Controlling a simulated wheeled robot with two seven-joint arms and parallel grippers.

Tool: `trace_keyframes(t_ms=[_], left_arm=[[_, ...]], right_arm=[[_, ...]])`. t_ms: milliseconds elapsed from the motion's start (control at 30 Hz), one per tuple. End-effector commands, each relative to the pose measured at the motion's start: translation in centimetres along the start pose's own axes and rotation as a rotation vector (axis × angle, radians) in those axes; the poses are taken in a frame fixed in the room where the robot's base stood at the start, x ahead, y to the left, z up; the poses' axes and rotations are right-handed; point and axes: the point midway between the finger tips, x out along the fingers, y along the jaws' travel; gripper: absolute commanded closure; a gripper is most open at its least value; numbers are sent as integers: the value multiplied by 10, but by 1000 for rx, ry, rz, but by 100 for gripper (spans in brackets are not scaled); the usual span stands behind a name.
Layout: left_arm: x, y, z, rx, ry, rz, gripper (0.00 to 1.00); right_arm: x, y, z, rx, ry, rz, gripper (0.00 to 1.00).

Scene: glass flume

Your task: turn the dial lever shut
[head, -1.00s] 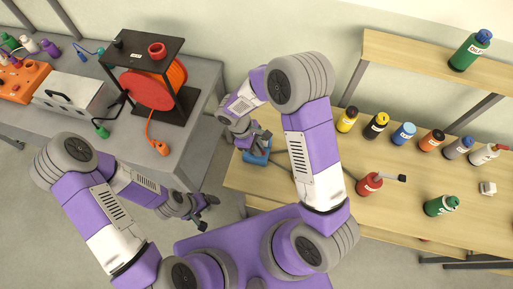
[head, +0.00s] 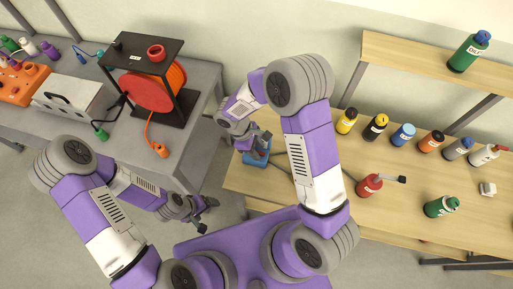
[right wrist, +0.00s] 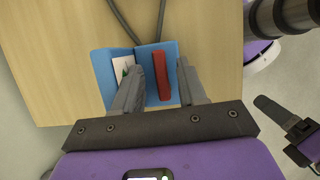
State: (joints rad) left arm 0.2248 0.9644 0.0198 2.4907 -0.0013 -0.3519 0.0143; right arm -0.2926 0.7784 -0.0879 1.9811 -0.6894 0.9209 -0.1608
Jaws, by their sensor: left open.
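The dial is a blue block (right wrist: 143,98) on the wooden table, with a red lever (right wrist: 161,77) on its right part and a white label with a green mark (right wrist: 122,68) on its left part. The blue block (head: 257,157) also shows in the head view, partly hidden by my right gripper. My right gripper (right wrist: 160,72) is open, with one finger on each side of the red lever and small gaps visible. Contact with the block cannot be told. My left gripper (head: 206,210) is open and empty, over the floor beside the grey bench.
Grey cables (right wrist: 140,22) run from the block across the table. Several bottles stand along the table's back; a red bottle (head: 370,185) and a green bottle (head: 440,207) are nearer. A cable reel (head: 152,90) stands on the grey bench. The wood left of the block is clear.

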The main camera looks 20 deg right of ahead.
Motion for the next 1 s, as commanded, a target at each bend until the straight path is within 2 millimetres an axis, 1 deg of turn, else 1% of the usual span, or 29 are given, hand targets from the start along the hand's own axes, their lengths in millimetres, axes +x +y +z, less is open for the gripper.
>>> trace_keyframes(t_ms=[67,167,267,500,600,733,1000], left_arm=[[0,0,0,0,0,0,14],[0,0,0,0,0,0,14],[-2,1,0,0,0,0,14],[-4,2,0,0,0,0,14],[-5,2,0,0,0,0,14],[-5,2,0,0,0,0,14],[-5,2,0,0,0,0,14]], right_arm=[[0,0,0,1,-1,0,58],[-5,0,0,1,1,1,58],[-19,0,0,2,3,2,58],[-59,0,0,1,4,3,58],[-70,0,0,1,2,2,58],[-76,0,0,-1,0,1,58],[-76,0,0,0,0,0,58]])
